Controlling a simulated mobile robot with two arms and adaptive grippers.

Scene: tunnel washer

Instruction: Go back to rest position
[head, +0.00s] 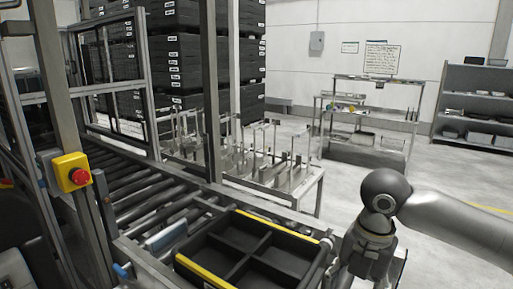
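My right arm (452,220) comes in from the right, its wrist bent downward. My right gripper (368,266) points down beside the right side of a black crate and is partly cut off by the bottom edge, so its fingertips do not show. I cannot tell whether it touches the crate. My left gripper is not in the head view. The black divided crate (240,237), with yellow strips along its edges, sits at the bottom centre at the end of the conveyor. The compartments that show look empty.
The roller conveyor (130,190) runs back to the left, within a metal frame (208,90). A yellow box with a red button (72,173) is at left. Behind are a metal fixture table (290,185), stacked black crates (180,60), a workbench (365,150) and a shelf (475,105). Open floor lies right of centre.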

